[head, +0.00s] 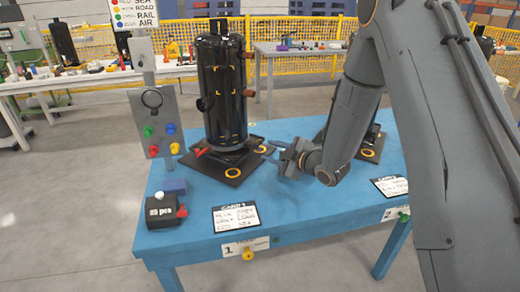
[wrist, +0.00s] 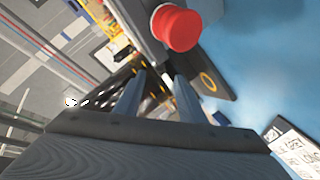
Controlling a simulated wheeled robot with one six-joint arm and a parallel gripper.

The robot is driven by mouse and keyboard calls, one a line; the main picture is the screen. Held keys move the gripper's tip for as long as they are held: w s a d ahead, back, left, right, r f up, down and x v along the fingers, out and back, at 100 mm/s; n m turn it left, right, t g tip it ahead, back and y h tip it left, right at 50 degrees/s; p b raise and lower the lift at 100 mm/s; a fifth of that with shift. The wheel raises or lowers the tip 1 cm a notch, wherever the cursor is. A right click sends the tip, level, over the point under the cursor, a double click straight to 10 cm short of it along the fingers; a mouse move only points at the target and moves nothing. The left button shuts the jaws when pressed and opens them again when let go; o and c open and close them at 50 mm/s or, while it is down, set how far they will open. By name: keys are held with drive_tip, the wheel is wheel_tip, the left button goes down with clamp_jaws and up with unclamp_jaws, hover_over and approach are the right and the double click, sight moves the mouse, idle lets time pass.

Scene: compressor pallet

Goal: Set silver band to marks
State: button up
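A tall black compressor (head: 222,95) stands upright on a dark pallet (head: 208,170) on the blue table. Yellow corner marks (head: 233,91) show on its side. I cannot pick out a silver band in either view. My gripper (head: 286,156) is low over the table, right of the compressor and apart from it. In the wrist view its two grey fingers (wrist: 158,82) stand apart with a gap between them, and I see nothing held. The pallet's yellow ring (wrist: 208,81) shows beyond the fingers. The compressor is hard to make out there.
A red knob (wrist: 175,27) is large in the wrist view; I cannot tell what it belongs to. A post with a button panel (head: 157,122) and a dark box (head: 161,212) stand at the left. A card (head: 236,217) lies in front. My arm partly hides a second pallet (head: 372,150).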

sight(257, 147)
drive_tip(key=x, duration=0.6)
drive_tip(key=shift+w+a+f+p, duration=0.1)
drive_tip(key=shift+w+a+p, duration=0.15)
drive_tip(key=shift+w+p, duration=0.1)
drive_tip(key=shift+c, duration=0.4)
clamp_jaws()
